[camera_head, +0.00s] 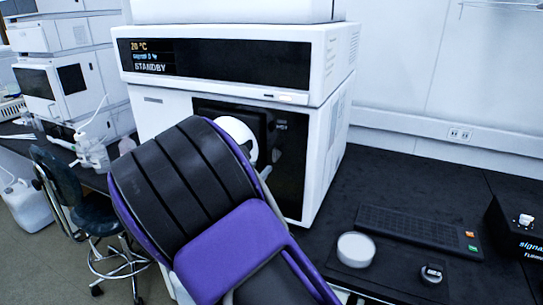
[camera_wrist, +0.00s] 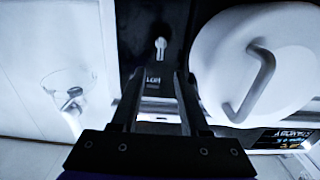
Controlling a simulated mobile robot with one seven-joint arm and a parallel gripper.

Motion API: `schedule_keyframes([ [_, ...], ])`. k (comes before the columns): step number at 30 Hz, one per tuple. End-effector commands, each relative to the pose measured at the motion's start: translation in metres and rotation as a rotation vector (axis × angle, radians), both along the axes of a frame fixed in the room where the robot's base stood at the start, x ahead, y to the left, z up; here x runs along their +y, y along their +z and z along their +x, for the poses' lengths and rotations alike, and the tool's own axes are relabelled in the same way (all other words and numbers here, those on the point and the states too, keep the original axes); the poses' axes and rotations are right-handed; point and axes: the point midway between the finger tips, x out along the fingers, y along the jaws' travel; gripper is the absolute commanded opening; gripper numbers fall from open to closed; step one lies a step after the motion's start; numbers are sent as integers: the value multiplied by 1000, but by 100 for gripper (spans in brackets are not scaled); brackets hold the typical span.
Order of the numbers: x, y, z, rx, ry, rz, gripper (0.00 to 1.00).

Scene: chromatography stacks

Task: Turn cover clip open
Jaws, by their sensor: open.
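My gripper (camera_wrist: 160,75) shows in the wrist view, with its two dark fingers apart and nothing held between them. Just beyond the fingertips is a small light-grey lever (camera_wrist: 161,46) on a dark panel, which looks like the clip. It appears apart from the fingers. A small white label, too blurred to read surely, shows between the fingers. To the right is a large white round cover (camera_wrist: 228,50) with a grey bent handle (camera_wrist: 254,82). In the head view, part of the white cover (camera_head: 239,132) shows behind my arm; my gripper and the clip are hidden there.
The white instrument (camera_head: 325,140) has a display reading STANDBY. On the dark bench to its right are a white round dish (camera_head: 356,249), a keyboard (camera_head: 418,229), a small knobbed item (camera_head: 432,273) and a black box (camera_head: 517,235). A stool (camera_head: 87,215) stands left.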

Motion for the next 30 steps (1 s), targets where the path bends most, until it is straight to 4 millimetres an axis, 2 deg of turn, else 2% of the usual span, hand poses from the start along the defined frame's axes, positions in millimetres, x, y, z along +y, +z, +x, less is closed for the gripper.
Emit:
schedule_keyframes([
  [6, -17, 0, 45, -1, -2, -1, 45],
  [12, -27, 0, 74, -1, -1, -1, 45],
  [18, -31, 0, 86, 1, 1, -1, 45],
  [26, -31, 0, 87, 0, 1, -1, 45],
  [30, -31, 0, 86, 0, 1, -1, 22],
])
